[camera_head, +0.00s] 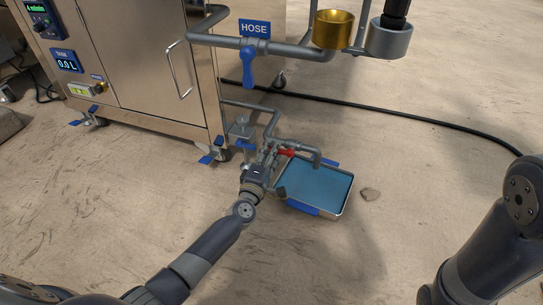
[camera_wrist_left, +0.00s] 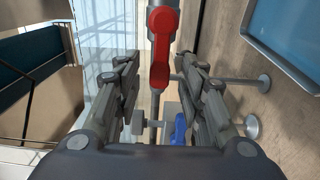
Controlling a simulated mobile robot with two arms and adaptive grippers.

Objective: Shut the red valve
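The red valve (camera_head: 287,152) is on the low grey pipe beside the steel machine, just left of the blue tray. Its red handle (camera_wrist_left: 162,50) shows at the top centre of the left wrist view, running lengthwise along the picture. My left gripper (camera_head: 271,151) is low at this pipe, close to the red handle. In the left wrist view its fingers (camera_wrist_left: 160,66) are open, one on each side of the red handle, with gaps visible. My right arm shows at the right edge of the head view, but its gripper is out of view.
A blue-lined tray (camera_head: 347,193) lies on the floor right of the pipe. A blue handle (camera_wrist_left: 179,128) is near the left fingers. Above are the HOSE pipe with a blue valve (camera_head: 248,66) and a brass cup (camera_head: 333,29). A black cable (camera_head: 440,124) crosses the floor.

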